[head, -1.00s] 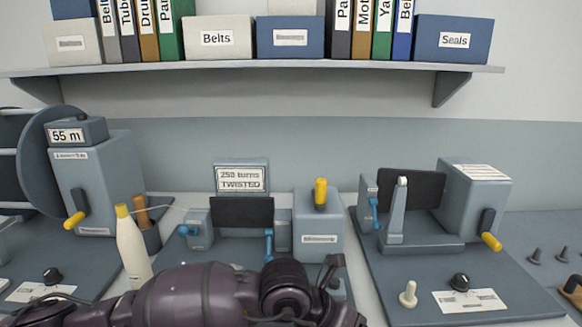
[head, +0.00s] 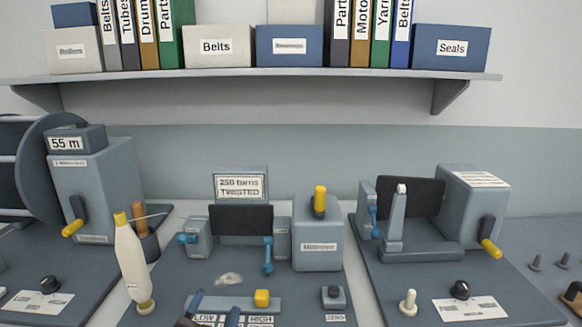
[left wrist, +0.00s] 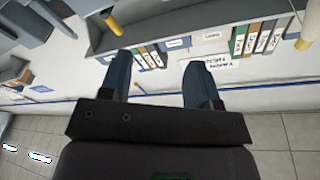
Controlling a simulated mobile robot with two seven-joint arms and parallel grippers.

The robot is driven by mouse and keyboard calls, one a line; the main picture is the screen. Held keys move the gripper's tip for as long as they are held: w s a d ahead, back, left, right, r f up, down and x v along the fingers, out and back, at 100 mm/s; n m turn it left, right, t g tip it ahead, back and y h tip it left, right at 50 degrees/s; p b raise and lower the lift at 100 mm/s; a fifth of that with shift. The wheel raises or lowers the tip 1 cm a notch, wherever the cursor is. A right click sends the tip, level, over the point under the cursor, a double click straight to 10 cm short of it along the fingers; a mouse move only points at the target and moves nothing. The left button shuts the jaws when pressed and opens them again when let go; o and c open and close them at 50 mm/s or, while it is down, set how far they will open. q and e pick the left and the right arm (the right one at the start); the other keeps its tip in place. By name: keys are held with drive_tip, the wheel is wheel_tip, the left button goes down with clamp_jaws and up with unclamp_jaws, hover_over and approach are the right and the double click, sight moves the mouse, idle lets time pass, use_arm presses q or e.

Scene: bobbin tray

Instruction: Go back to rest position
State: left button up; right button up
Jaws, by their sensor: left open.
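My left gripper (head: 215,307) shows at the bottom edge of the head view, only its dark blue fingertips in sight. They are apart, in front of the middle machine's base plate (head: 180,270). In the left wrist view the two fingers of my left gripper (left wrist: 160,78) are spread with nothing between them. My right gripper is in neither view.
A cream bottle-shaped bobbin (head: 131,262) stands left of the middle twist tester (head: 240,220). A yellow slider (head: 262,298) lies near the fingertips. A reel machine (head: 95,190) stands left, another tester (head: 470,205) right. A shelf (head: 250,75) spans the back.

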use_arm(q)
drive_tip(key=s+a+f+n+g+y, duration=0.55)
drive_tip(key=s+a+f+g, duration=0.4)
drive_tip(key=a+f, duration=0.35)
drive_tip(key=s+a+f+n+g+h, duration=0.1)
drive_tip(key=s+f+g, duration=0.3)
drive_tip(key=s, duration=0.4)
drive_tip(key=s+a+f+n+g+h, duration=0.1)
drive_tip(key=s+f+g, duration=0.25)
drive_tip(key=s, duration=0.45)
drive_tip(key=w+f+t, duration=0.7)
drive_tip(key=f+t, duration=0.1)
drive_tip(key=f, duration=0.1)
drive_tip(key=shift+w+f+t+h, duration=0.3)
drive_tip(key=shift+f+h, duration=0.05)
drive_tip(key=shift+f, duration=0.05)
